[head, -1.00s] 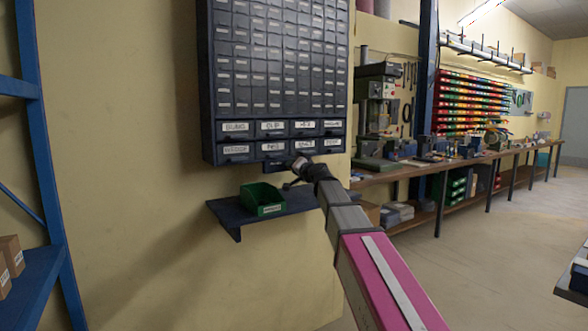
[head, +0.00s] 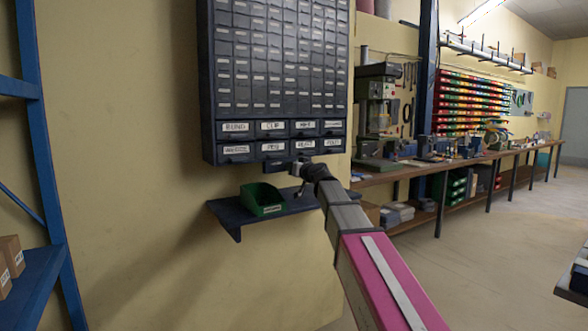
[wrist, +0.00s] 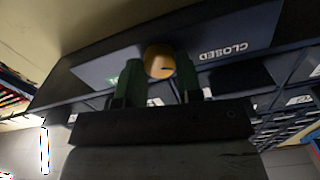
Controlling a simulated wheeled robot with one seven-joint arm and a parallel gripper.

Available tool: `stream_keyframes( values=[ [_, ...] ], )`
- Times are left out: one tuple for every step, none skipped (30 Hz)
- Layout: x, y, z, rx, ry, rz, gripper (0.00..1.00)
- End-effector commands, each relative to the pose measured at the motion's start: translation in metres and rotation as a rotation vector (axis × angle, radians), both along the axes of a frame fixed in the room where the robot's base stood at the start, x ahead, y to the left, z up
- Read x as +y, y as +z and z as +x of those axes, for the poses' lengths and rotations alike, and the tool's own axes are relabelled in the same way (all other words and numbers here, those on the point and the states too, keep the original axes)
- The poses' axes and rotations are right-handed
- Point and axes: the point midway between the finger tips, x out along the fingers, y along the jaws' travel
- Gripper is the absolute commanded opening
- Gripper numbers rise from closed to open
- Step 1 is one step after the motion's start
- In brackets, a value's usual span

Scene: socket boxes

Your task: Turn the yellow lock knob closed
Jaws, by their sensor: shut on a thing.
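The yellow lock knob (wrist: 159,61) shows in the wrist view as a small round orange-yellow knob on a grey plate (wrist: 255,27), with a short dark mark on its face. The word CLOSED (wrist: 223,51) is printed to its right, and a small green marking (wrist: 112,81) lies to its left. My gripper (wrist: 158,75) has one dark green finger on each side of the knob and is shut on it. In the head view my gripper (head: 302,174) is at the lower edge of the drawer cabinet (head: 208,90); the knob cannot be made out there.
A small shelf (head: 228,217) below the cabinet holds a green bin (head: 262,198), close to my gripper's left. A blue rack (head: 50,190) stands at the far left. A long workbench (head: 400,176) with tools runs along the right wall.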

Motion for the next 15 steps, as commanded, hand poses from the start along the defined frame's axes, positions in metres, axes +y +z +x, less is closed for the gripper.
stream_keyframes(
  values=[
    [0.0002,-0.0017,-0.0013,-0.001,0.003,-0.008,0.09],
    [0.0002,-0.0018,-0.0013,-0.003,0.003,-0.01,0.09],
    [0.0002,-0.0018,-0.0013,-0.004,0.003,-0.013,0.09],
    [0.0002,-0.0018,-0.0013,-0.005,0.003,-0.014,0.09],
    [0.0002,-0.0018,-0.0013,-0.007,0.003,-0.016,0.09],
    [0.0002,-0.0018,-0.0013,-0.007,0.003,-0.017,0.09],
    [0.0001,-0.0018,-0.0014,-0.007,0.003,-0.017,0.09],
    [0.0001,-0.0018,-0.0014,-0.007,0.003,-0.017,0.09],
    [0.0001,-0.0018,-0.0014,-0.007,0.003,-0.017,0.09],
    [0.0001,-0.0018,-0.0014,-0.007,0.003,-0.017,0.09],
    [0.0001,-0.0018,-0.0014,-0.007,0.003,-0.017,0.09],
    [0.0001,-0.0018,-0.0014,-0.007,0.003,-0.017,0.09],
    [0.0001,-0.0018,-0.0014,-0.007,0.003,-0.017,0.09],
    [0.0002,-0.0019,-0.0014,-0.007,0.003,-0.017,0.09],
    [0.0002,-0.0019,-0.0014,-0.007,0.003,-0.016,0.39]
  ],
)
